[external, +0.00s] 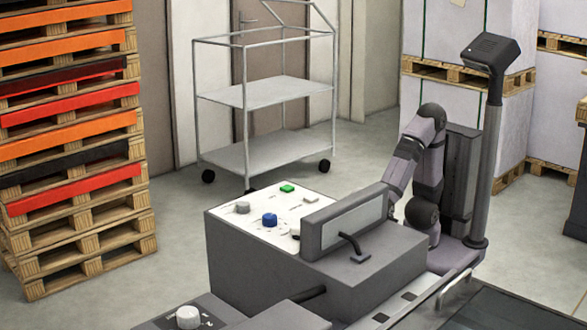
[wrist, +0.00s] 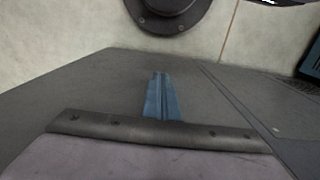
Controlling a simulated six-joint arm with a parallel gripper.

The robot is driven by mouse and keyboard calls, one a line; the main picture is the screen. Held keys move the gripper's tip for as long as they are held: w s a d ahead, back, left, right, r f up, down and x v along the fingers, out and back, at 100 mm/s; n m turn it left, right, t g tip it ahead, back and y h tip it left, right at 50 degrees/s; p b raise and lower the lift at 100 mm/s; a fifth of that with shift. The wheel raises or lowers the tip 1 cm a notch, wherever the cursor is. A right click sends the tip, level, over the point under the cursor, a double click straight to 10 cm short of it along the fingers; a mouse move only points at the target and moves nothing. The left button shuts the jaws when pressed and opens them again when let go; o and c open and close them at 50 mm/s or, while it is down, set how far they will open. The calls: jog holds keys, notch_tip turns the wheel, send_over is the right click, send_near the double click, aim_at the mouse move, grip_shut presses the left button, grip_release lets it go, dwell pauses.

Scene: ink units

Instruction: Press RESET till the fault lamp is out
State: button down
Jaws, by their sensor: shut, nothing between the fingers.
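The control panel (external: 256,221) is the white sloped top of a grey cabinet in the external view. My gripper (wrist: 160,80) shows in the wrist view as two blue fingers shut together and empty, over a plain dark grey surface (wrist: 85,85). In the external view the raised housing hides my gripper.
A raised grey housing (external: 345,226) with a bent black handle (external: 352,245) stands between panel and arm. A dark post (external: 487,170) rises behind the arm. Stacked pallets (external: 70,130) are at left, a wire trolley (external: 265,93) behind. A second pale knob (external: 188,317) sits low in front.

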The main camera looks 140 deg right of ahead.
dwell(0.3)
jog(key=s+d+r+m+g+y+p, duration=0.1)
jog(key=d+r+m+p, duration=0.2)
jog(key=r+p, duration=0.8)
jog(key=s+d+r+m+y+p, duration=0.1)
jog(key=d+r+m+p, duration=0.25)
jog(key=r+p, duration=0.8)
jog(key=s+d+r+m+g+y+p, duration=0.1)
jog(key=d+r+m+p, duration=0.15)
jog(key=r+p, duration=0.85)
jog(key=w+a+r+n+t+y+p, duration=0.1)
jog(key=w+r+n+t+y+p, duration=0.1)
jog(key=w+n, duration=0.4)
jog(key=w+a+r+n+t+y+p, duration=0.1)
jog(key=w+r+n+t+y+p, duration=0.2)
jog(key=w+r+n+p, duration=0.3)
jog(key=w+n, duration=0.1)
jog(key=w, duration=0.2)
jog(key=shift+a+t, duration=0.15)
jog(key=shift+t, duration=0.25)
